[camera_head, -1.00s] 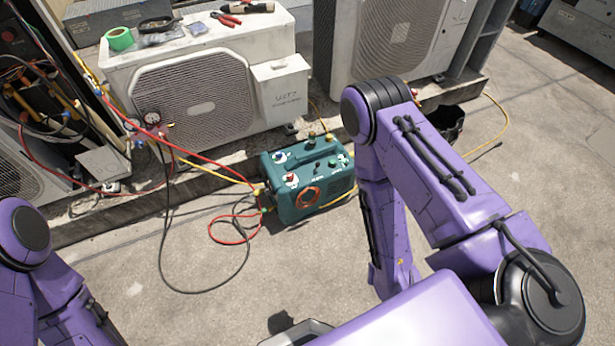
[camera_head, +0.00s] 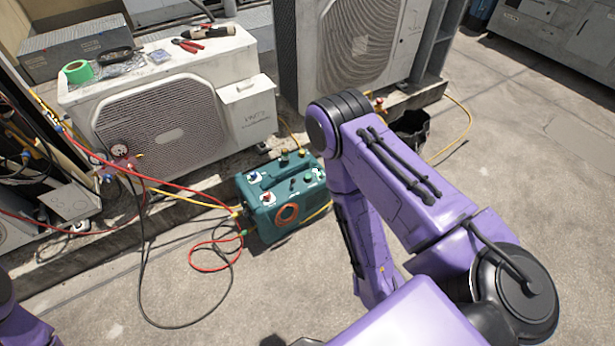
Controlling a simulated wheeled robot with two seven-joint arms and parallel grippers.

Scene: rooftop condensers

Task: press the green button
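A teal machine (camera_head: 290,222) with a carry handle stands on the ground near the middle, below the air-conditioning units. Its top panel carries black knobs, a red knob (camera_head: 267,198) and a blue-and-white dial (camera_head: 254,177). Small greenish controls (camera_head: 318,174) show at the panel's right end, too small to tell whether one is the green button. My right arm is bent to the right of the machine, its forearm pointing down; its gripper is not in view. Only a bit of my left arm shows at the lower left corner; its gripper is not in view.
Red, yellow and black hoses (camera_head: 205,265) run from the machine to a gauge (camera_head: 119,151) on the left. A white condenser (camera_head: 250,125) stands behind, with tape and pliers on top. A black bucket (camera_head: 413,132) stands at the back right. Concrete on the right is clear.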

